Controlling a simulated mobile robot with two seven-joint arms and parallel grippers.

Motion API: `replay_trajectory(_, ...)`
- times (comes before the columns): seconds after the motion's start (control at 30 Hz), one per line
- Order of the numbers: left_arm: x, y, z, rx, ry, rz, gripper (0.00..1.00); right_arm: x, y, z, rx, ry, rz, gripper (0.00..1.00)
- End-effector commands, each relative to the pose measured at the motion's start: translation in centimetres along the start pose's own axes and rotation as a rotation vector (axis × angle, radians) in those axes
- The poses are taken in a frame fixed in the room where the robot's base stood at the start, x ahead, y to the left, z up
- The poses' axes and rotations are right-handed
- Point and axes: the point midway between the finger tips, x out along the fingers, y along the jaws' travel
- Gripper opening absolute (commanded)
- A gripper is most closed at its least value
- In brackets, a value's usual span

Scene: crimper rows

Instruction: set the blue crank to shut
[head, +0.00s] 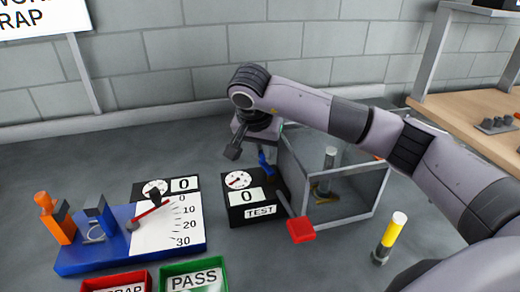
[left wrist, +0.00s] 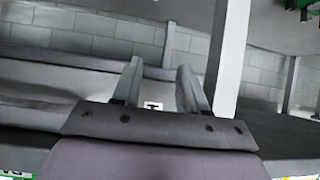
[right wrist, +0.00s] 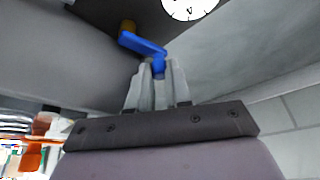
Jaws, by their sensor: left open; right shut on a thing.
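The blue crank (head: 265,161) sits at the back right of the black TEST box (head: 238,216), whose dial (head: 238,180) and "0" display face up. In the right wrist view the crank's blue arm (right wrist: 142,43) runs from a brass-coloured hub (right wrist: 128,25) to a blue knob at its end. My right gripper (right wrist: 158,72) is shut on that knob. My left gripper (left wrist: 160,68) is open and empty, facing the block wall, and is outside the head view.
A clear grey-framed guard box (head: 350,215) stands right of the TEST box. A red block (head: 301,229) is in front. A blue scale fixture (head: 75,255) and red and green SCRAP and PASS bins (head: 165,268) are left.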

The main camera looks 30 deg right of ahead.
Motion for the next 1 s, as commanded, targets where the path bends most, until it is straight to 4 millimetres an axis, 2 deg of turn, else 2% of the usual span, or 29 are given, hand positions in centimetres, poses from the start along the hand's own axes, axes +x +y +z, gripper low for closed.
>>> replay_trajectory(0.4, -0.07, 0.0, -0.12, 0.0, 0.0, 0.0, 0.43, 0.17, 0.52, -0.49, 0.192, -0.001, 0.08, 0.0)
replay_trajectory(0.93, -0.07, 0.0, -0.15, 0.0, 0.001, 0.0, 0.43, 0.21, 0.62, -0.55, 0.221, -0.001, 0.092, 0.0)
replay_trajectory(0.97, -0.07, 0.0, -0.15, 0.0, 0.001, 0.0, 0.43, 0.21, 0.63, -0.56, 0.221, -0.001, 0.092, 0.22)
replay_trajectory(1.0, -0.07, 0.0, -0.16, 0.0, 0.001, 0.0, 0.43, 0.22, 0.63, -0.56, 0.221, -0.001, 0.092, 0.35)
